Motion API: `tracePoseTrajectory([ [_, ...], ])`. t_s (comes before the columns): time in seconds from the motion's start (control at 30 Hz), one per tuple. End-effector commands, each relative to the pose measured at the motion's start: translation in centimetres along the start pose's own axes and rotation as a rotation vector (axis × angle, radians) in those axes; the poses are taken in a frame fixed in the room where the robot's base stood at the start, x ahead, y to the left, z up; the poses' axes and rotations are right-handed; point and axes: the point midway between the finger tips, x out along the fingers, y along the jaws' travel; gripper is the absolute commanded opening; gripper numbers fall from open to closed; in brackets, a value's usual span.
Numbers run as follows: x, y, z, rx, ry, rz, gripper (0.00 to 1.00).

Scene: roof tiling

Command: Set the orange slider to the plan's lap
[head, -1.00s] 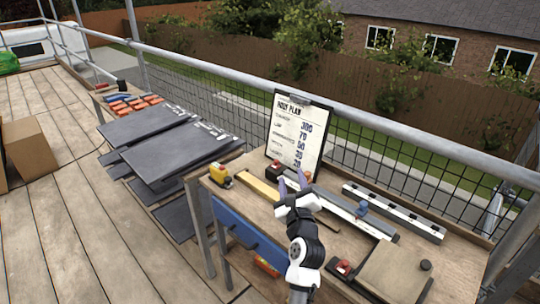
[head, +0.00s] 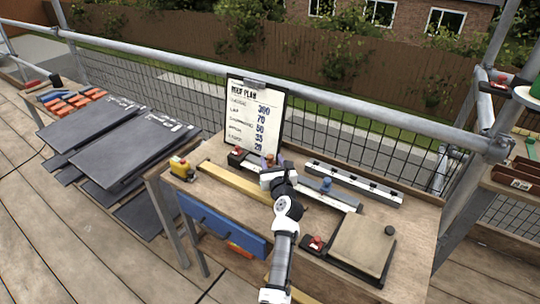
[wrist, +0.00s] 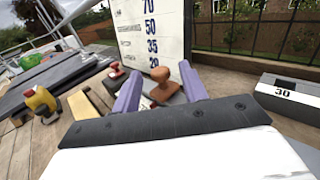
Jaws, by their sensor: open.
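The orange slider, a brown-orange knob (wrist: 163,88) on a small base, stands between the two purple fingertips in the wrist view. My gripper (wrist: 157,92) is open, its fingers on either side of the knob with space showing. In the head view my gripper (head: 273,163) is over the far left part of a long scale rail (head: 343,201), and it largely hides the slider. The plan board (head: 252,118) stands upright behind, headed "ROOF PLAN", with 300, 70, 50, 35 and 20 listed; the lap line appears to read 70.
A blue slider (head: 326,184) sits farther right on the rail. Behind it is a second white rail (head: 354,184). A yellow tool (head: 180,168), a wooden strip (head: 234,182), a red-topped block (head: 314,243) and a tan board (head: 362,243) lie on the bench. Dark tiles are left.

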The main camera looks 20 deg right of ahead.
Motion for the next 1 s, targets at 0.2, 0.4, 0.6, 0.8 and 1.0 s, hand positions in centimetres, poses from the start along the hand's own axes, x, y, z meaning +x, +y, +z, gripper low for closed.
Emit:
tracePoseTrajectory([
  [0.2, 2.5, 0.0, 0.0, -0.001, 0.000, 0.000, 0.43],
  [0.4, 3.0, 0.0, 0.0, -0.001, 0.000, 0.000, 0.43],
  [0.6, 3.0, 0.0, 0.0, -0.002, 0.000, 0.000, 0.43],
  [0.8, 3.0, 0.0, 0.0, -0.002, 0.000, 0.000, 0.17],
  [1.0, 3.0, 0.0, 0.0, -0.002, 0.000, 0.000, 0.00],
])
